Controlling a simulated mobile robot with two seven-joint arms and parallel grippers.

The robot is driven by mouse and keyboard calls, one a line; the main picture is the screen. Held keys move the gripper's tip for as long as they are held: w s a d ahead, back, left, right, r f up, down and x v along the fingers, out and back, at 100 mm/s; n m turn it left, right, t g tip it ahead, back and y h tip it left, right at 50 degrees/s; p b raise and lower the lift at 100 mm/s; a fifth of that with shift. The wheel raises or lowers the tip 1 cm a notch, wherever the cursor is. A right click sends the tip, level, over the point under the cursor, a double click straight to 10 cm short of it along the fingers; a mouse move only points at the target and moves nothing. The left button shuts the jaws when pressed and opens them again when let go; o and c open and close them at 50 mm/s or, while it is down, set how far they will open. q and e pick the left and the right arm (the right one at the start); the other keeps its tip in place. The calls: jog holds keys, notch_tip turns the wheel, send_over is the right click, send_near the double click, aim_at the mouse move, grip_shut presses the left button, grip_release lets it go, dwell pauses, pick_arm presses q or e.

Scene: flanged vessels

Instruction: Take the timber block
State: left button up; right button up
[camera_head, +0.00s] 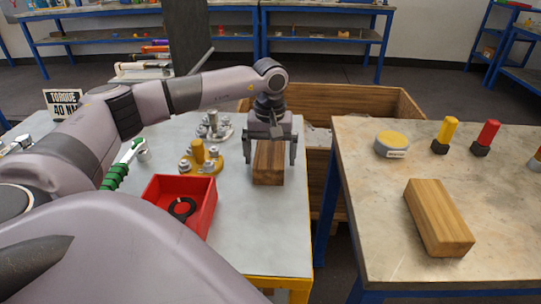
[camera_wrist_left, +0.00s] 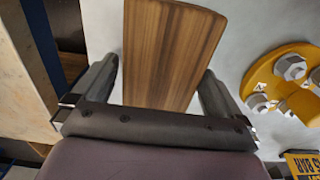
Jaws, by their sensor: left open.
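A timber block (camera_head: 268,170) lies on the left grey table near its right edge. My left gripper (camera_head: 271,156) is above it, pointing down, with one finger on each side of the block. In the left wrist view the block (camera_wrist_left: 165,60) runs between the two open fingers (camera_wrist_left: 155,92); gaps show beside it, and I cannot tell any contact. A second timber block (camera_head: 439,217) lies on the right table, well apart from the gripper. My right gripper does not show.
A red tray (camera_head: 211,209) with a black ring stands left of the block. A yellow flanged part (camera_head: 199,157) and a grey one (camera_head: 213,127) stand nearby. A wooden crate (camera_head: 337,96) is behind. The right table (camera_head: 375,235) holds a yellow-topped disc (camera_head: 391,144) and coloured handles.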

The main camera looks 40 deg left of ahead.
pick_arm(q)
jog(key=c, duration=1.2)
jog(key=shift+r, duration=0.2)
